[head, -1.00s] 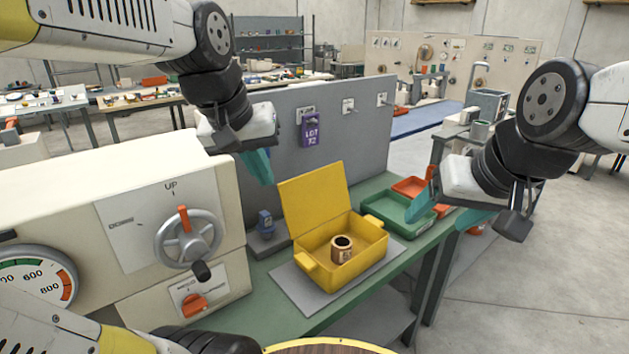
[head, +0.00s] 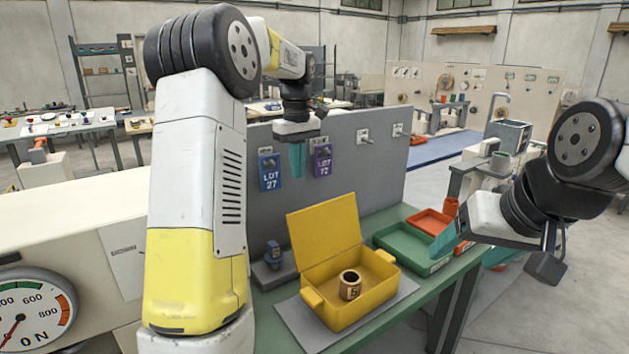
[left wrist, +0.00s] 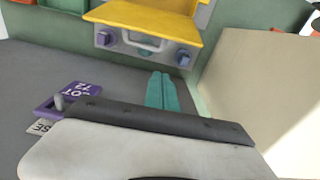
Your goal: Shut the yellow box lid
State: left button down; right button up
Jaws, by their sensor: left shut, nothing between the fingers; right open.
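The yellow box (head: 345,305) sits on a grey mat (head: 300,325) on the green bench. Its yellow lid (head: 325,232) stands open, tilted up at the box's back left side. A brown ring-shaped part (head: 350,285) is inside the box. My left gripper (head: 297,160) is shut and empty, pointing down before the grey panel, above and behind the lid, apart from it. In the left wrist view its teal fingers (left wrist: 160,92) show below the yellow lid (left wrist: 150,18). My right gripper (head: 442,244) is open and empty, right of the box, near the green tray.
The grey panel (head: 350,185) behind the box carries a blue LOT 27 tag (head: 269,172) and a purple LOT 72 tag (head: 322,160). Green (head: 395,245) and orange (head: 432,222) trays lie to the right.

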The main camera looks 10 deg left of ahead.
pick_arm(q)
jog(key=f, duration=0.2)
jog(key=s+d+f, duration=0.1)
jog(key=f, duration=0.5)
jog(key=shift+s+d, duration=0.3)
jog(key=shift+d, duration=0.05)
jog(key=shift+s+d+r, duration=0.25)
jog(key=shift+s+d, duration=0.25)
